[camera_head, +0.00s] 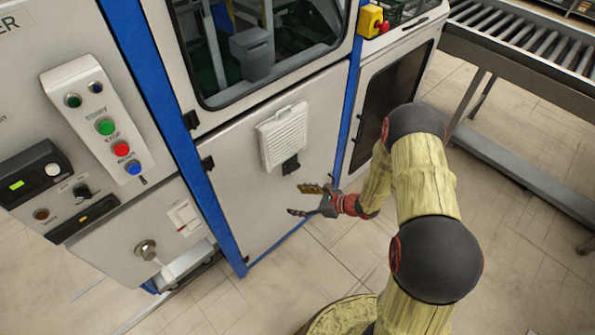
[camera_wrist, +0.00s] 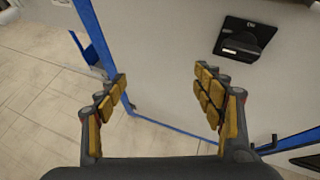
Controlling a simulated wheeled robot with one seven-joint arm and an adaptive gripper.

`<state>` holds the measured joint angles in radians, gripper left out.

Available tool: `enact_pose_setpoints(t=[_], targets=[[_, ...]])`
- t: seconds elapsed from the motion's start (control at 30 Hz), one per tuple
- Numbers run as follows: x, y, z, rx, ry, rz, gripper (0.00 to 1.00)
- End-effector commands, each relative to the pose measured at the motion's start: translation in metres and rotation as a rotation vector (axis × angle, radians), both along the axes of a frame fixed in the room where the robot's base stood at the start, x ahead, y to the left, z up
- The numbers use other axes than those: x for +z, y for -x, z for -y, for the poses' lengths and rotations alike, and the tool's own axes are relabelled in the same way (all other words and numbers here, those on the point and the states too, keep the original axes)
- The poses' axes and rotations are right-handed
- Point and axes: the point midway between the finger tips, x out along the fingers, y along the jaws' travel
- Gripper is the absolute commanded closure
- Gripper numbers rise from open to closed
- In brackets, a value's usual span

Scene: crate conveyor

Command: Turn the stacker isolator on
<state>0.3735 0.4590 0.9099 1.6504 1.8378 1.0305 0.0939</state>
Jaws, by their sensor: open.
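No readable label marks the stacker isolator, so I cannot tell for sure which control it is. A round silver rotary handle (camera_head: 146,250) sits low on the left cabinet, beside a white switch plate (camera_head: 184,215). A small dark knob (camera_head: 82,191) is higher on that cabinet. My gripper (camera_head: 301,200) is open and empty, right of these controls, in front of the lower machine panel. In the wrist view its fingers (camera_wrist: 160,82) are spread wide with nothing between them. A black fitting (camera_wrist: 244,40) on a pale panel shows beyond the right finger.
A sloped box (camera_head: 98,118) with several coloured buttons is on the left cabinet. A white vent (camera_head: 283,137) stands out from the panel above my gripper. Blue posts (camera_head: 165,110) frame the machine. A roller conveyor (camera_head: 520,35) is at the upper right. Tiled floor (camera_head: 530,240) is clear at right.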

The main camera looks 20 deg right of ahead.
Motion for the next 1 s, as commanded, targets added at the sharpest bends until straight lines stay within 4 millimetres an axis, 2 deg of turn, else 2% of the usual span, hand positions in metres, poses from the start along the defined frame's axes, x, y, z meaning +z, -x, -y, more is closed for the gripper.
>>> enact_pose_setpoints(t=[0.1, 0.2, 0.33, 0.47, 0.8, 1.0], targets=[[0.001, -0.043, 0.03, -0.191, -0.041, 0.027, 0.32], [0.013, -0.071, 0.053, -0.304, -0.064, 0.057, 0.32], [0.018, -0.083, 0.066, -0.377, -0.088, 0.065, 0.32], [0.015, -0.092, 0.063, -0.386, -0.099, 0.065, 0.32], [-0.005, -0.132, 0.04, -0.385, -0.098, 0.064, 0.32], [-0.009, -0.145, 0.033, -0.385, -0.099, 0.065, 0.32]])
